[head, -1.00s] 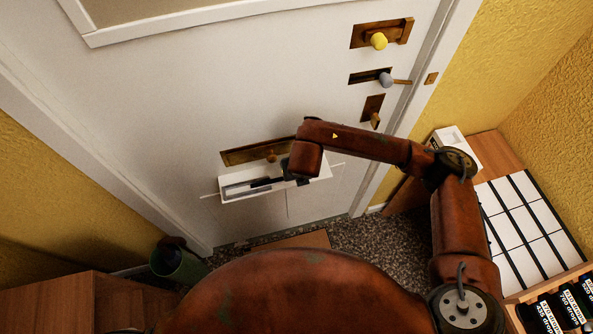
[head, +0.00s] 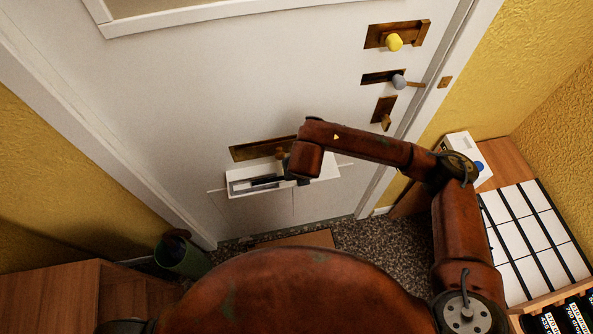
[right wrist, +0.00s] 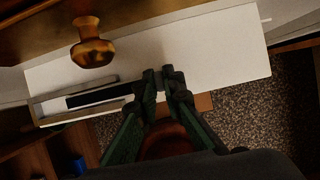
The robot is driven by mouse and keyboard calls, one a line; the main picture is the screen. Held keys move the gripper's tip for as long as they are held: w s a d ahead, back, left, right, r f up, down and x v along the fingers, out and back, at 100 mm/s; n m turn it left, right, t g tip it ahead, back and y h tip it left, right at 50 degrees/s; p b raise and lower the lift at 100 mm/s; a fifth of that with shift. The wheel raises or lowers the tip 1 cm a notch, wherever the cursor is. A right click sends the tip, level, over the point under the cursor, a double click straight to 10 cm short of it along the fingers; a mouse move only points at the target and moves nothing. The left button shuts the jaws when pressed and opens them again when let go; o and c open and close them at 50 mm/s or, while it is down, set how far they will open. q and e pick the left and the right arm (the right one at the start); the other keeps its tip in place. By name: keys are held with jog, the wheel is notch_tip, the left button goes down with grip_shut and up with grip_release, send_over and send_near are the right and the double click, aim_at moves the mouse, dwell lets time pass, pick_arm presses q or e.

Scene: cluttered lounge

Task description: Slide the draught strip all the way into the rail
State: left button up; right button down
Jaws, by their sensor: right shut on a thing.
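My right gripper (right wrist: 165,78) is over a white ledge (right wrist: 215,55) on the door, its dark fingers close together. It is shut on what looks like the draught strip (right wrist: 98,95), a black strip running left from the fingers. The strip lies in or along the rail (right wrist: 48,108), a narrow framed channel on the left part of the ledge. The fingers hide the strip's held end, and how deep it sits is unclear. In the head view the gripper (head: 297,178) is mostly behind my right arm, and the ledge (head: 325,172) shows beside it. My left gripper is out of view.
A brass letter plate (head: 245,152) with a knob (right wrist: 92,45) is just above the ledge. Bolts and a latch (head: 384,110) are higher on the door. A green bin (head: 182,258) stands at lower left. A white-panelled unit (head: 530,225) is at right.

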jog(key=c, duration=2)
grip_release()
jog(key=v, duration=1.2)
